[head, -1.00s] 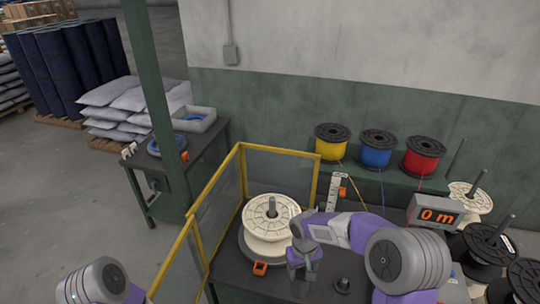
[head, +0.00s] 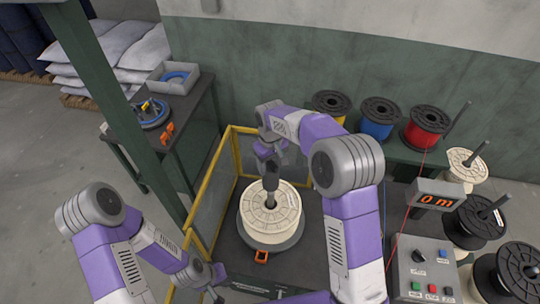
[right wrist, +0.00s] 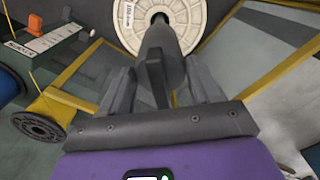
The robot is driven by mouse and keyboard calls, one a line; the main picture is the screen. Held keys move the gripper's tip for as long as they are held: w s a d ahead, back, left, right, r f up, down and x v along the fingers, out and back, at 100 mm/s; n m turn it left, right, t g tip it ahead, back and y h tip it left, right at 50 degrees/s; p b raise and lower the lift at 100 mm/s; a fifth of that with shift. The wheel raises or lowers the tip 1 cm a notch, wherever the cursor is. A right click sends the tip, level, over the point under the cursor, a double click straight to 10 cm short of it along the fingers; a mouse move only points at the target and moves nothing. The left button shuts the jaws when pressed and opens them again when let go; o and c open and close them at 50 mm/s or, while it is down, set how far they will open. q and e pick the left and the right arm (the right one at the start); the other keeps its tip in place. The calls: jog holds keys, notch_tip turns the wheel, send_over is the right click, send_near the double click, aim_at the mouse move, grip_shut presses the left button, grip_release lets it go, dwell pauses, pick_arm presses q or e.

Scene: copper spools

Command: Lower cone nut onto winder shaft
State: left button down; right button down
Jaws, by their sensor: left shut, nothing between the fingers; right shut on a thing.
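The cone nut (head: 270,183) is a dark grey tapered piece. My right gripper (head: 268,160) is shut on it, pointing down over the white spool (head: 287,212) on the winder. In the right wrist view the cone nut (right wrist: 160,45) sits between the fingers, in line with the spool's dark centre (right wrist: 160,18). The winder shaft (head: 270,204) is mostly hidden by the nut; I cannot tell whether they touch. My left gripper (head: 213,283) is shut and empty at the lower left, apart from the spool.
A yellow-framed guard (head: 213,180) stands left of and behind the winder. Yellow, blue and red spools (head: 424,124) sit on the back ledge. A counter display (head: 437,197) and a button box (head: 425,268) stand to the right.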

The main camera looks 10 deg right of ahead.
jog(key=shift+s+f+b, duration=0.15)
jog(key=shift+f+b, duration=0.15)
jog(key=shift+f, duration=0.15)
jog(key=shift+f+b, duration=0.7)
jog(key=shift+f, duration=0.15)
jog(key=shift+f+b, duration=0.45)
jog(key=shift+f, duration=0.35)
jog(key=shift+f+b, duration=1.15)
jog(key=shift+f, duration=0.6)
jog(key=shift+f+b, duration=1.1)
jog(key=shift+f, duration=0.75)
